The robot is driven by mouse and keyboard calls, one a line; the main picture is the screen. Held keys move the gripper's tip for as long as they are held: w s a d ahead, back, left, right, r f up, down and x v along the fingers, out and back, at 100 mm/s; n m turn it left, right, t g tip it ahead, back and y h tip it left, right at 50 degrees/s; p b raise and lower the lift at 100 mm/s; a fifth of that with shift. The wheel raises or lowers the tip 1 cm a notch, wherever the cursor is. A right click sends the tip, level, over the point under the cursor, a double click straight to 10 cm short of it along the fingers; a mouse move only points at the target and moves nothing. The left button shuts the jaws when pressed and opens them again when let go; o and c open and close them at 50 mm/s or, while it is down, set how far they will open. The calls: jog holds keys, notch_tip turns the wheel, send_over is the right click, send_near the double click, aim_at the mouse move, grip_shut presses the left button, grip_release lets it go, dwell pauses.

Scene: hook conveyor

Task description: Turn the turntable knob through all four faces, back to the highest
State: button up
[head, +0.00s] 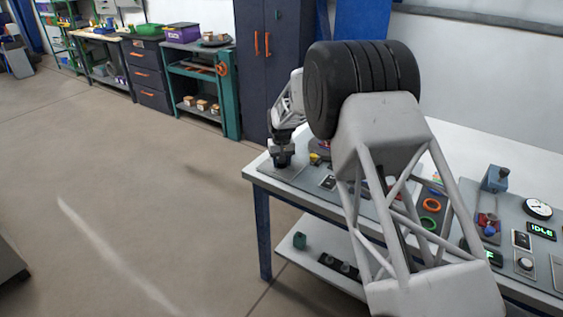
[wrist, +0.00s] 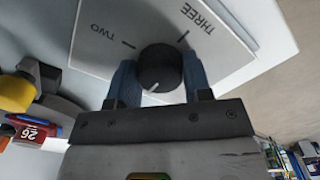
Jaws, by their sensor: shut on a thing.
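The round black knob (wrist: 160,68) sits on a pale plate (wrist: 92,48) printed with TWO and THREE. My gripper (wrist: 158,78) is shut on the knob, with one blue finger on each side. A short white mark on the knob points toward the gripper's palm, lower left in the wrist view, away from both readable labels. Any other labels are hidden under my gripper. In the head view my gripper (head: 281,152) is at the table's far left corner, above the plate (head: 288,171); the knob is hidden there.
The workbench (head: 262,178) also carries an orange ring (head: 431,205), a green ring (head: 428,223), a dial gauge (head: 537,209) and an IDLE display (head: 541,231). My arm hides its middle.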

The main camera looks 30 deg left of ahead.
jog(key=o, duration=0.9)
jog(key=shift+r, duration=0.1)
jog(key=shift+r, duration=3.85)
